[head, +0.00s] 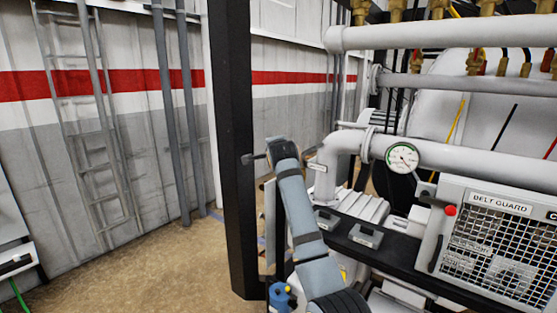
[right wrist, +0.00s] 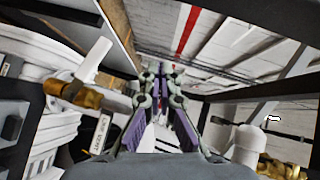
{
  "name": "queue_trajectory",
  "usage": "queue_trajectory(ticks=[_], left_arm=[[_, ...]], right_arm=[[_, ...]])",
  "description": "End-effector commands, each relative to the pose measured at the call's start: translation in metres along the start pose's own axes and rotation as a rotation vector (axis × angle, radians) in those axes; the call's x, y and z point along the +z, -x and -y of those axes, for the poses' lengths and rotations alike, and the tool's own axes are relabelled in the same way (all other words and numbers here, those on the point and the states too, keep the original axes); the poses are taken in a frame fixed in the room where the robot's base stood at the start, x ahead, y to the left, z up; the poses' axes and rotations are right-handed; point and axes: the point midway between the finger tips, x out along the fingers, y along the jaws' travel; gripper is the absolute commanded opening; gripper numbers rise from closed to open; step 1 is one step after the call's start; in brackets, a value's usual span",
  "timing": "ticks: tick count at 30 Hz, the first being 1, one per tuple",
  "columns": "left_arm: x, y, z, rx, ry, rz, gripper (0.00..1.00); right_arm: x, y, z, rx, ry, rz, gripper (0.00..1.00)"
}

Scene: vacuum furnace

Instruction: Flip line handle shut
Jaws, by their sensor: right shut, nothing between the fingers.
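In the right wrist view, my right gripper (right wrist: 161,72) is shut, with nothing between its fingers. A brass valve (right wrist: 75,92) with a white handle (right wrist: 94,60) stands to the left of the fingers, apart from them. A second brass fitting (right wrist: 280,170) with a white, rounded part (right wrist: 248,142) is at the lower right, also apart. I cannot tell which of these is the line handle. In the head view, an arm of mine reaches up in the middle; its fingers cannot be made out. My left gripper is not in view.
In the head view, a black post (head: 234,150) stands just left of my arm. White pipes (head: 440,157) with a round gauge (head: 402,157) and a belt guard (head: 500,245) are to the right. Brass valves (head: 440,8) line the top right. Floor at the left is clear.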

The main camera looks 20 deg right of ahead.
Motion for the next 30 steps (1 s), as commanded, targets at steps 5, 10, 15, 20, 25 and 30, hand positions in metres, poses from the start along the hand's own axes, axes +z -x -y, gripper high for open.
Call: queue_trajectory(ticks=[5, 10, 15, 20, 25, 30], left_arm=[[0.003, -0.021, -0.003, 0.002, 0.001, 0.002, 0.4], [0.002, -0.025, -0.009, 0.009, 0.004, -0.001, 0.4], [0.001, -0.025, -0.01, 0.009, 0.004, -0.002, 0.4], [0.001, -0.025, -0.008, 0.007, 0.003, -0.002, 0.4], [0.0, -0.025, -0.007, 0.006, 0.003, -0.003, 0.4], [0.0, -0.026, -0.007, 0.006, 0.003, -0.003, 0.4]], right_arm=[[0.009, 0.026, 0.018, -0.004, -0.002, 0.0, 0.0], [0.013, 0.04, 0.031, -0.002, 0.0, -0.001, 0.0], [0.014, 0.043, 0.035, -0.001, 0.0, -0.002, 0.0], [0.013, 0.043, 0.035, -0.001, 0.0, -0.002, 0.0], [0.019, 0.03, 0.008, 0.031, 0.038, 0.008, 0.0], [0.04, -0.014, -0.112, 0.155, 0.216, 0.063, 0.0]])
